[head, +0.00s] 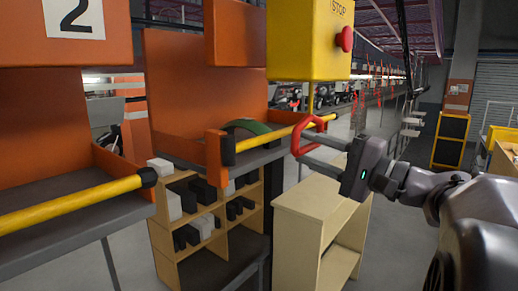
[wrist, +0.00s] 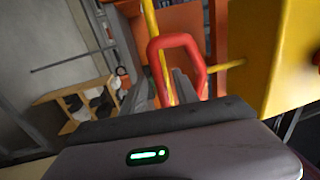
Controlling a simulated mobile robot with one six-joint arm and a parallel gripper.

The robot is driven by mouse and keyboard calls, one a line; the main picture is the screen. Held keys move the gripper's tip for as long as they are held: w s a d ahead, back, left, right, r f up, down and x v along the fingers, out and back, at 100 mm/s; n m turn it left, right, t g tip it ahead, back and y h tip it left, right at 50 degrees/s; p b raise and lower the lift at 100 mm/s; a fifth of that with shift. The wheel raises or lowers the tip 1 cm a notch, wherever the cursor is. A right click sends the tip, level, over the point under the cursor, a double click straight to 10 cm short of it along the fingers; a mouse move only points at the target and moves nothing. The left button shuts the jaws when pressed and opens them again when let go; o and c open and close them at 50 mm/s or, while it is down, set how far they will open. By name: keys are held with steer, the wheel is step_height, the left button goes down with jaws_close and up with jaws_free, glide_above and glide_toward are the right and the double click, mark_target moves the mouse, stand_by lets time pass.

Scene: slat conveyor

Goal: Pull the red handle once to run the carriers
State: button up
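The red handle (head: 303,136) is a loop beneath the yellow STOP box, near the end of a yellow bar. It also shows in the wrist view (wrist: 203,82), just ahead of my fingers. My gripper (head: 308,150) reaches in from the right with its two fingers spread apart, tips at the loop. In the wrist view one finger overlaps the loop's opening and the other seems to lie left of its left side. Whether the fingers touch the handle is unclear. The orange carriers (head: 200,95) hang at the left, one marked 2.
The yellow box (head: 300,40) with a red stop button (head: 345,39) hangs just above the handle. A yellow bar (head: 75,203) fronts the near carrier. A wooden shelf unit (head: 325,212) stands below my gripper. Open floor lies to the right behind.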

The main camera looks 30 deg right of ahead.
steer(key=b+v, duration=0.7)
steer(key=v, duration=0.2)
